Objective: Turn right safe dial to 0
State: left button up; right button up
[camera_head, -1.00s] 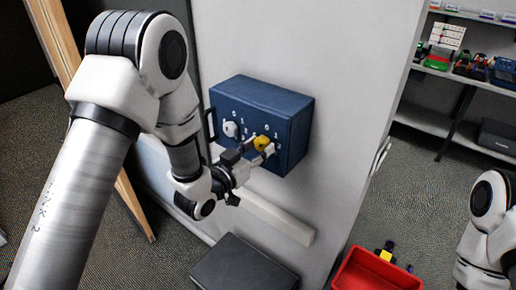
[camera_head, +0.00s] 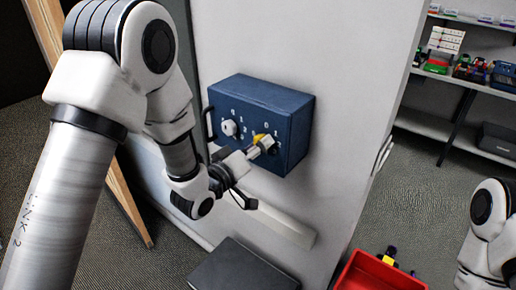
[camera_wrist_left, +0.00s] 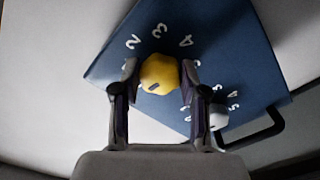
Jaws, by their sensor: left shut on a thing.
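A blue safe box (camera_head: 262,98) is fixed to the pale wall panel. Its front carries a white left dial (camera_head: 229,128) and a yellow right dial (camera_head: 258,137), with white numbers around them. My left gripper (camera_head: 262,146) is shut on the yellow dial and partly covers it in the head view. In the left wrist view the yellow dial (camera_wrist_left: 160,72) sits between the two fingers, with a short dark mark on its face. The numbers 2, 3 and 4 show beyond it. The white dial (camera_wrist_left: 218,117) is beside the right finger. My right gripper is not in view.
A black handle (camera_head: 208,124) sticks out at the safe's left edge. A dark box (camera_head: 240,266) stands below, and a red bin (camera_head: 378,272) is at the lower right. Shelves with small items (camera_head: 465,68) stand at the back right.

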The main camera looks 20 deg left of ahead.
pick_arm(q)
jog(key=shift+w+r+n, duration=0.1)
jog(key=shift+r+n, duration=0.15)
jog(key=shift+n, duration=0.15)
jog(key=o, duration=1.1)
jog(key=shift+o, duration=0.2)
jog(key=shift+f, duration=0.15)
jog(key=v, duration=0.7)
jog(key=shift+s, duration=0.2)
